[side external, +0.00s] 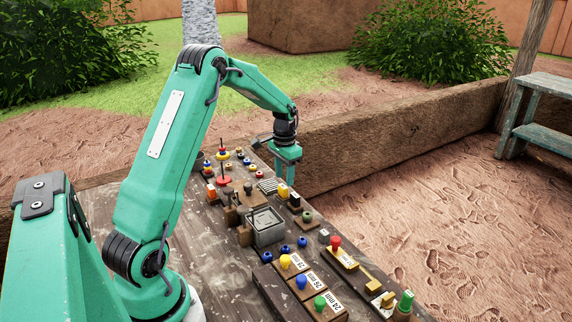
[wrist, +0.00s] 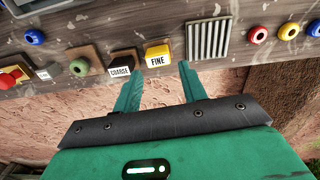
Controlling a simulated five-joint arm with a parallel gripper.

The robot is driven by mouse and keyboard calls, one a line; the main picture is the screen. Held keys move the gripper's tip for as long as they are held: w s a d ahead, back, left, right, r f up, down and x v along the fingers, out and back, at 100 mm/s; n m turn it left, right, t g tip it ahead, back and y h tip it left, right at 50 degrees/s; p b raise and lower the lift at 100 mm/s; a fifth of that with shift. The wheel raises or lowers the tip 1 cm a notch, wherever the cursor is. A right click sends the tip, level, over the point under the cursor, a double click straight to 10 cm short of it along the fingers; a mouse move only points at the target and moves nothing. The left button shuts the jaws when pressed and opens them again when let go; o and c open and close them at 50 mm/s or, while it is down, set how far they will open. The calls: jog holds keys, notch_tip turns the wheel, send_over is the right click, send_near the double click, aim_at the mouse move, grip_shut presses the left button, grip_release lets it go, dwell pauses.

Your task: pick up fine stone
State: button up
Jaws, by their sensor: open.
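The fine stone (wrist: 158,53) is a yellow-topped block with a white label reading FINE. In the side view it shows as a yellow block (side external: 283,190) directly below my gripper (side external: 286,178), on the far part of the table. In the wrist view my gripper (wrist: 157,72) is open and empty, with the fine stone ahead of and between the two fingertips. A black block labelled COARSE (wrist: 121,64) stands just left of it, close to the left finger's line.
A ribbed metal grate (wrist: 208,39) lies just right of the fine stone. A green ring on a wooden block (wrist: 79,66) is further left. A grey metal tray (side external: 268,232) stands nearer on the crowded wooden table. A low earthen wall (side external: 400,125) runs behind.

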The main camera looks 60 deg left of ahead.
aim_at(284, 186)
jog(key=shift+s+d+f, duration=0.1)
jog(key=shift+f, duration=2.35)
jog(key=c, duration=0.8)
jog(key=shift+r, duration=0.1)
jog(key=shift+r, duration=4.95)
